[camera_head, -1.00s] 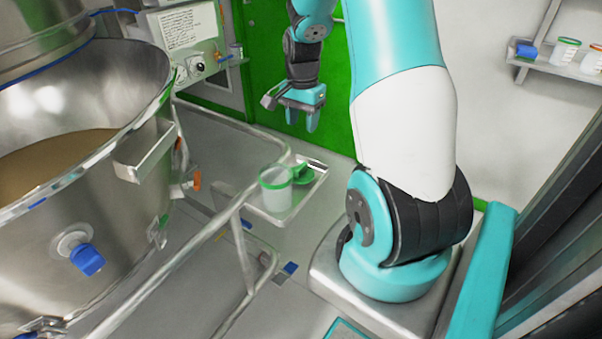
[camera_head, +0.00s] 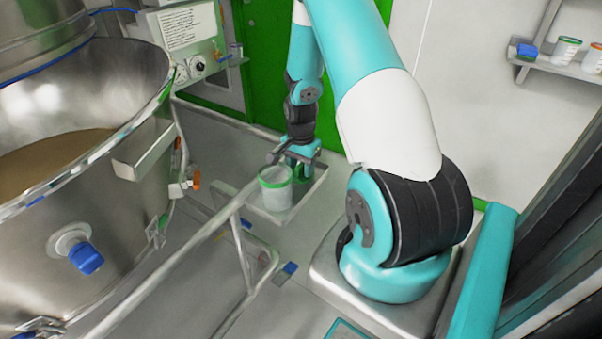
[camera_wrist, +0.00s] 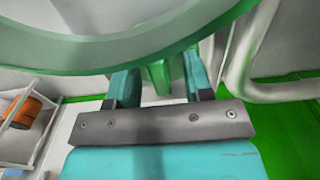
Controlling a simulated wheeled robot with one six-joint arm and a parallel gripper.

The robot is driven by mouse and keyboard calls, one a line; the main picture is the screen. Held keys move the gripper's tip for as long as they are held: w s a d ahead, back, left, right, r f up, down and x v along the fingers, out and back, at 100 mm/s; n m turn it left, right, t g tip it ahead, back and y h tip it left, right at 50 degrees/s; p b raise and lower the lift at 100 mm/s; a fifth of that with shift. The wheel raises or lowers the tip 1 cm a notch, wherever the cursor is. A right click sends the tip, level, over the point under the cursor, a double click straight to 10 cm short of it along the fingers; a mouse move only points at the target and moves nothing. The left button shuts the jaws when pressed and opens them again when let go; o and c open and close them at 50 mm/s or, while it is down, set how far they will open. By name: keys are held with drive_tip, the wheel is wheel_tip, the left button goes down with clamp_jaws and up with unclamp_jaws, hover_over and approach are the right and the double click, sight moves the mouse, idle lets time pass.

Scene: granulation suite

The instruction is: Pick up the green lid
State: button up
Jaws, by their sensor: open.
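The cup (camera_head: 276,190) is pale with a green rim and stands upright on a small metal tray (camera_head: 312,190). My gripper (camera_head: 299,167) is lowered over the tray, just behind and right of the cup. The green lid is hidden behind the cup and gripper in the head view. In the wrist view, my open gripper (camera_wrist: 161,82) has a green piece (camera_wrist: 158,75) between its fingers, which looks like the lid; contact cannot be told. A large green-edged round rim (camera_wrist: 120,55), apparently the cup's, fills the top of the wrist view.
A large steel bowl (camera_head: 110,215) with brown powder stands at left, with a blue-capped port (camera_head: 87,258). Metal rails (camera_head: 180,270) run past the tray. A wall shelf (camera_head: 560,69) at upper right holds several containers.

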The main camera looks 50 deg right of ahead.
drive_tip(key=shift+f, duration=0.2)
clamp_jaws()
drive_tip(key=shift+r, duration=0.15)
